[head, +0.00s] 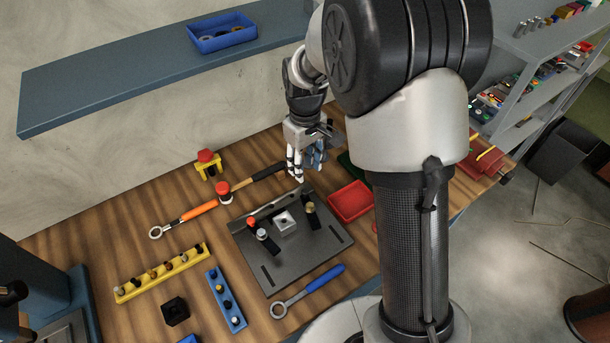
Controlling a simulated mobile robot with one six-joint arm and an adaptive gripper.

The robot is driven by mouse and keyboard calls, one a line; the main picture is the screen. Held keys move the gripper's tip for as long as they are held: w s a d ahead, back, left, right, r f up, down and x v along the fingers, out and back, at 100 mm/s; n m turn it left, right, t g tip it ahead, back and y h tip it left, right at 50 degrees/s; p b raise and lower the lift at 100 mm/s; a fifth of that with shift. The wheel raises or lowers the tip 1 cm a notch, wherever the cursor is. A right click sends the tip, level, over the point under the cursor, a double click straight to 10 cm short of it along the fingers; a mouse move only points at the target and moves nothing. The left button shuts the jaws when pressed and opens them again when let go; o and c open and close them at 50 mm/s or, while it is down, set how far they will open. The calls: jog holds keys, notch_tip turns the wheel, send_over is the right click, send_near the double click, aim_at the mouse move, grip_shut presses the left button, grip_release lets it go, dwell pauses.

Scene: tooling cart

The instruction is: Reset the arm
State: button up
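My gripper (308,158) hangs from my arm above the back of the wooden workbench, behind the dark fixture plate (290,262). Its fingers point down. Part of it is overlapped by the arm's own links, and I cannot tell how far the fingers are apart or whether anything is between them. A blue part shows right at the fingers, and I cannot tell whether it belongs to the gripper. My arm's large black and white links fill the upper middle of the view and hide part of the bench.
The bench holds a red tray (350,203), an orange-handled wrench (198,210), a blue-handled wrench (322,288), a yellow rack (160,275) and a blue rack (225,301). A blue shelf (110,82) with a blue bin (222,44) overhangs the back. Grey shelving (540,88) stands right.

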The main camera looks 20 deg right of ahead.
jog(key=shift+r, duration=0.9)
jog(key=s+r+m+t+b, duration=0.2)
jog(key=s+r+b, duration=0.1)
jog(key=s+r, duration=0.9)
jog(key=s+f+m+t+b, duration=0.1)
jog(key=s+m+t+b, duration=0.1)
jog(key=s, duration=1.2)
jog(key=shift+f+m+t, duration=0.3)
jog(key=shift+f+m, duration=0.05)
jog(key=shift+m, duration=0.15)
